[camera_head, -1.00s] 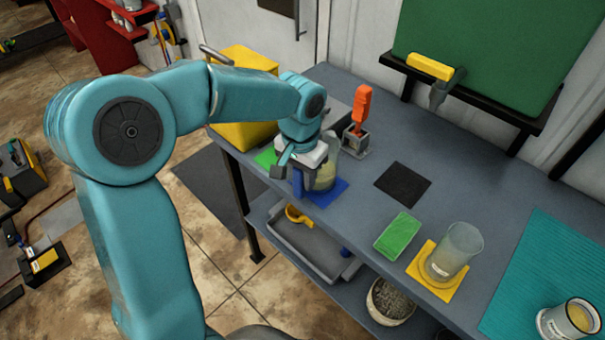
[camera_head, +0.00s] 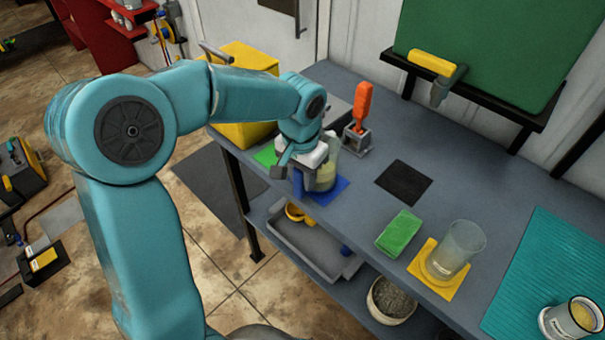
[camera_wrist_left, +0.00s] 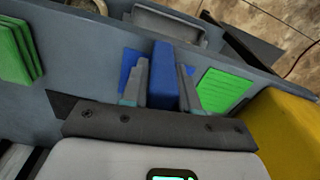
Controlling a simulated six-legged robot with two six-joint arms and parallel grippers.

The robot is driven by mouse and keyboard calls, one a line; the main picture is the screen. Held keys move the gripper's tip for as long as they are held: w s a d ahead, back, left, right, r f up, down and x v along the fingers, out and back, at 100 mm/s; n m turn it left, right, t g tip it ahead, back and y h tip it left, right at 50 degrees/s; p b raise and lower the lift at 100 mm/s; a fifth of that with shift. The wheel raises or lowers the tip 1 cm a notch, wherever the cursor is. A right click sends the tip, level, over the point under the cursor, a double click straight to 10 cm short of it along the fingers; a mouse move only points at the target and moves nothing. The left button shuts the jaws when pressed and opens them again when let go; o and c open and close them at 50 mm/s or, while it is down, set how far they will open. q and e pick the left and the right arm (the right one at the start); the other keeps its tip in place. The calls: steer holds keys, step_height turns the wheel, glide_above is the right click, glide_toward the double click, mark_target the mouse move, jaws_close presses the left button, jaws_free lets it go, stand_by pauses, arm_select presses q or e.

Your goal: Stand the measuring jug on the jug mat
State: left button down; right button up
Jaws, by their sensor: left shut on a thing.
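My right gripper is not in view.
A green mat (camera_head: 266,156) and a yellow box (camera_head: 247,62) lie left of the jug. An orange-handled tool (camera_head: 361,107) stands close behind it. A black mat (camera_head: 403,183) is bare. A green sponge (camera_head: 400,233) and a glass beaker (camera_head: 459,246) on a yellow mat (camera_head: 436,283) are further right.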

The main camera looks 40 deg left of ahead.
arm_select(q)
steer(key=shift+f, duration=0.15)
steer(key=c, duration=0.8)
jaws_free()
steer(key=c, duration=0.3)
steer(key=shift+r, duration=0.2)
steer(key=shift+s+r+p, duration=0.15)
steer(key=shift+r+p, duration=1.5)
steer(key=shift+r, duration=0.4)
steer(key=shift+s+r+p, duration=0.1)
steer(key=shift+r+p, duration=1.55)
steer(key=shift+r, duration=0.4)
